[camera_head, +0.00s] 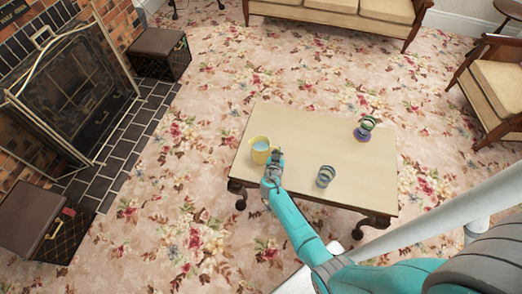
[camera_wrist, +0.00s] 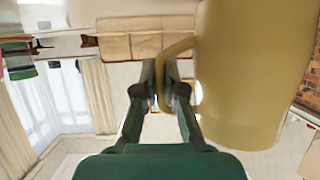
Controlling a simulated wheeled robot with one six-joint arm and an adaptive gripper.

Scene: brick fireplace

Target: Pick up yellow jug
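The yellow jug (camera_head: 260,151) is at the left end of the low table (camera_head: 300,130). My gripper (camera_head: 275,157) is at the jug's right side. In the wrist view my gripper (camera_wrist: 160,85) has its two fingers close on either side of the handle, with no clear gap, so it looks shut on it. I cannot tell whether the jug's base touches the table.
A grey striped cup (camera_head: 325,176) stands near the table's front edge. A purple-based ornament (camera_head: 365,128) stands at its right. A fireplace screen (camera_head: 75,90) and dark boxes (camera_head: 160,52) are left. A sofa (camera_head: 340,15) and armchair (camera_head: 495,90) stand behind and right. Carpet around the table is open.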

